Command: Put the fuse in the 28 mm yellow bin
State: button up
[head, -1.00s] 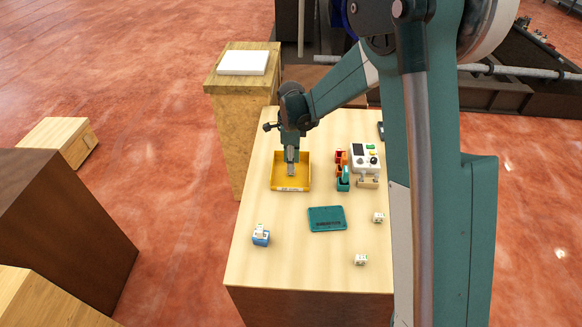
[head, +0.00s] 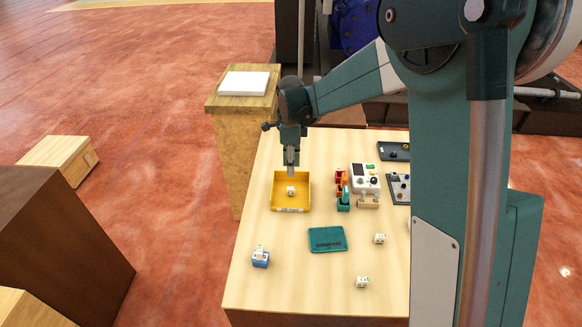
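The yellow bin (head: 276,204) stands open on the wooden table, left of the white device. A small white block with dark marks (head: 291,191) lies inside it on the bin floor; it may be the fuse, but it is too small to tell. My gripper (head: 291,172) points down over the back part of the bin, above and behind the block, and looks apart from it. Its fingers are too small to show whether they are open or shut.
Similar white blocks sit on a blue holder (head: 261,262), near the right (head: 379,239) and at the front (head: 362,282).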

dwell(0.7)
jog(key=s+d+r+n+t, duration=0.3)
jog(key=s+d+r+n, duration=0.6)
jog(key=s+d+r, duration=0.7)
jog(key=s+d+n+t, duration=0.2)
jog(key=s+d+n, duration=0.2)
jog(key=s, duration=0.6)
jog(key=s+d+n+t, duration=0.2)
jog(key=s+d+n, duration=0.3)
jog(key=s, duration=0.5)
jog(key=shift+d+f, duration=0.15)
jog(key=shift+d, duration=0.85)
